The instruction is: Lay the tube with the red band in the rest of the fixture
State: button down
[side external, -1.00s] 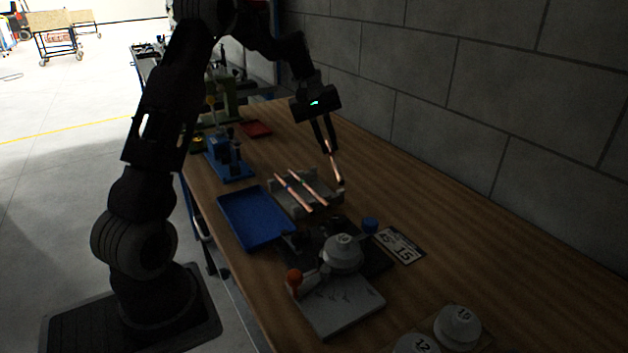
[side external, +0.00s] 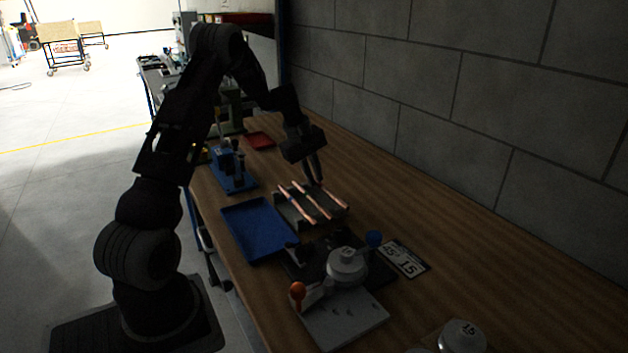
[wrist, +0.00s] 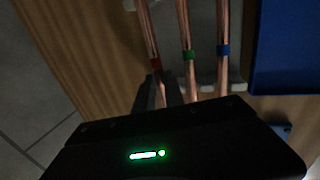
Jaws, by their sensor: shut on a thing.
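The tube with the red band (wrist: 155,64) is copper and lies beside two other tubes in the wrist view. My gripper (wrist: 162,90) is shut on it near the red band. In the side view this tube (side external: 334,196) is the rightmost of three, about level with the others over the grey notched rack (side external: 293,212). My gripper (side external: 318,182) is low at its far end. I cannot tell whether the tube touches the rack. The bending fixture (side external: 345,312), with a round grey die (side external: 346,265), stands nearer the camera and holds no visible tube.
A green-banded tube (wrist: 189,54) and a blue-banded tube (wrist: 223,50) lie close beside the held one. A blue tray (side external: 258,229) is left of the rack. A blue device (side external: 232,172) and red tray (side external: 260,141) stand farther back.

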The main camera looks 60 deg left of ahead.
jog(key=shift+f, duration=0.6)
jog(key=shift+f, duration=0.1)
jog(key=c, duration=1.4)
grip_release()
